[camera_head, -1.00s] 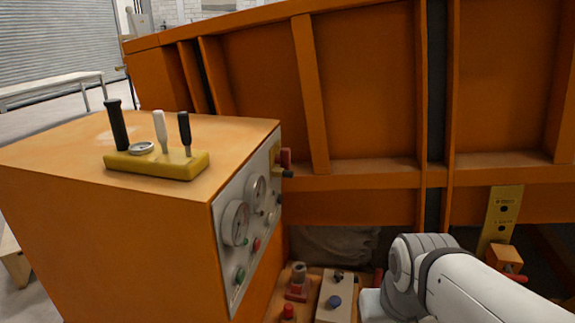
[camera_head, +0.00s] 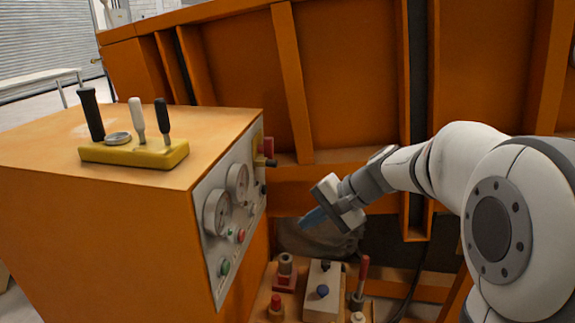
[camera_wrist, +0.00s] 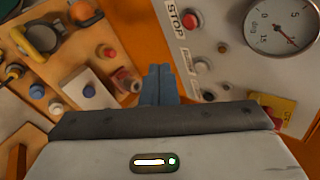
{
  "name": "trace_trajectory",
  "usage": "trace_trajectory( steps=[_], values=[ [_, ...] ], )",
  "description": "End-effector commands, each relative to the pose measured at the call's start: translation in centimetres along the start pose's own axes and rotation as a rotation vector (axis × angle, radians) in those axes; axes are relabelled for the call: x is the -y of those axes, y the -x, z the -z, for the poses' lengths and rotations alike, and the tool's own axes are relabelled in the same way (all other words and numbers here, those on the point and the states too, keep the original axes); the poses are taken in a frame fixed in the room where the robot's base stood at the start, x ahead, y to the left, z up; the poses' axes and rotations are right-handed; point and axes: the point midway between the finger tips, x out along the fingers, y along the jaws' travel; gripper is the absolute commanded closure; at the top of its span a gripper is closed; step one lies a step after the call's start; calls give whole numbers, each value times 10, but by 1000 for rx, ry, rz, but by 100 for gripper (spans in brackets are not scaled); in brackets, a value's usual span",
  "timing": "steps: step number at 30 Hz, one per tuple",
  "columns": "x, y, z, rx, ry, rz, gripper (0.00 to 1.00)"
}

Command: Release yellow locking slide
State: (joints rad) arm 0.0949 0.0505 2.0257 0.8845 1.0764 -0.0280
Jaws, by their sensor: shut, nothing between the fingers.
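No yellow locking slide can be made out for certain in the head view now. My arm fills the right side, where a yellow marked plate showed earlier. My gripper (camera_head: 314,218) has blue fingers held together, empty, in the air right of the gauge panel (camera_head: 228,205) and above the low control deck. In the wrist view the shut fingers (camera_wrist: 158,84) point between the deck and the panel. A small yellow label (camera_wrist: 287,113) shows beside a red part at the right there. A yellow piece with a dark loop (camera_wrist: 34,42) shows at upper left.
The orange cabinet (camera_head: 110,230) carries a yellow lever base (camera_head: 135,153) with upright levers. The deck holds a blue-knob box (camera_head: 322,292), red buttons and a red-handled lever (camera_head: 361,280). The orange ribbed bed wall (camera_head: 350,75) stands behind.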

Motion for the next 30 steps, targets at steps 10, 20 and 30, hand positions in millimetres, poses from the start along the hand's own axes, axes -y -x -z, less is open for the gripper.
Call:
trace_trajectory(
  steps=[10,20,30],
  values=[
    [66,-9,153,41,-279,548,100],
    [75,-2,186,40,-324,677,100],
    [80,-8,186,42,-324,674,100]
  ],
)
